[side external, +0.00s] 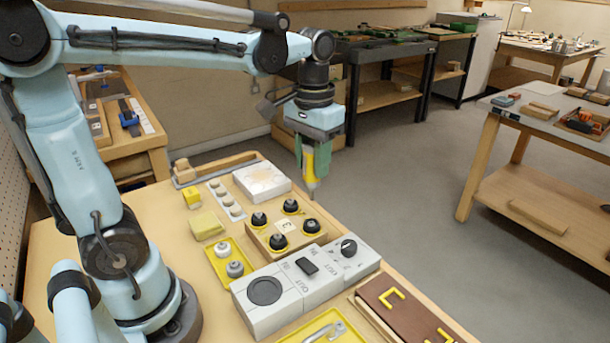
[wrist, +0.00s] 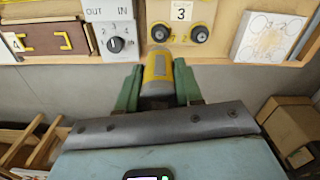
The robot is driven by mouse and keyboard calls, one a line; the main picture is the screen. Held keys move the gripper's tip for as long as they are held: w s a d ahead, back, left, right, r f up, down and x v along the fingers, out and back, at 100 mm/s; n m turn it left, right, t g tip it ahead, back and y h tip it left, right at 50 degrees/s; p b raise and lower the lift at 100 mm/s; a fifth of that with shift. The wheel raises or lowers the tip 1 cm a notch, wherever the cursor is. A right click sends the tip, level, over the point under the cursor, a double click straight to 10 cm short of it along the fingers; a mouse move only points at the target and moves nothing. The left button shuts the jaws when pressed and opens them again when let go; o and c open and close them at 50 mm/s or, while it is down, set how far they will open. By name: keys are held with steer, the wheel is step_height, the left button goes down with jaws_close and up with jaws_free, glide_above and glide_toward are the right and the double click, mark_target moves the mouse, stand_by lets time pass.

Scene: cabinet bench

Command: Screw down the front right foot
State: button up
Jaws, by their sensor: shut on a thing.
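A wooden block marked 3 (side external: 262,236) stands on the bench, with several black round feet in yellow rings on its top. In the side view they include a far right foot (side external: 290,205) and a near right foot (side external: 311,226). The wrist view shows two of them, a left one (wrist: 160,33) and a right one (wrist: 200,33). My gripper (side external: 314,160) is shut on a yellow and grey driver-like tool (wrist: 158,70). The tool points down, its tip beyond the block's right side in the side view. I see no contact with a foot.
Grey panel boxes (side external: 303,280) with a knob and switch stand beside the block. A yellow tray (side external: 216,264) holds two pale knobs. A white slab (side external: 262,180) lies behind. A brown box (side external: 410,312) with yellow handles is at front. The bench edge is close to the block; floor lies beyond.

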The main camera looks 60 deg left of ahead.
steer(key=shift+a, duration=0.15)
steer(key=a, duration=0.8)
steer(key=shift+d+f, duration=0.15)
steer(key=shift+f, duration=2.15)
steer(key=shift+f, duration=0.7)
stand_by(1.5)
step_height(320, 180, up, 6)
stand_by(0.9)
